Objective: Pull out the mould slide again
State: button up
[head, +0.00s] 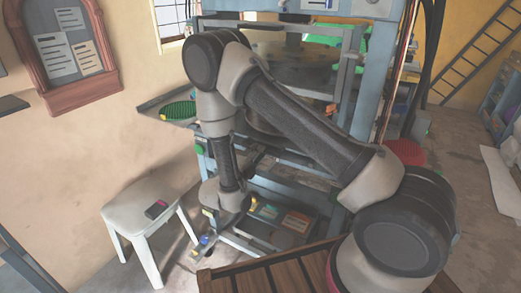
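The blue-grey press (371,70) stands in front of me, with my arm across much of it. The mould slide cannot be told apart for sure; a dark rounded part (262,120) shows in the press opening, partly behind my arm. My arm bends down on the press's left side, and its wrist end is low at the press front. My gripper (250,165) seems to be the small dark shape beside the wrist. Its fingers are too small and covered to read, and I cannot tell whether it touches anything.
A white stool (149,213) with a small dark device on it stands at the left. A side tray (154,106) with a green round plate (179,111) juts from the press's left. A slatted wooden surface (280,272) lies in front. Floor shows at the right, near a red disc (409,153).

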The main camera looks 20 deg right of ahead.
jog(key=shift+x, duration=1.6)
grip_shut()
jog(key=v, duration=3.3)
jog(key=shift+s+a, duration=0.25)
jog(key=shift+r, duration=0.1)
grip_release()
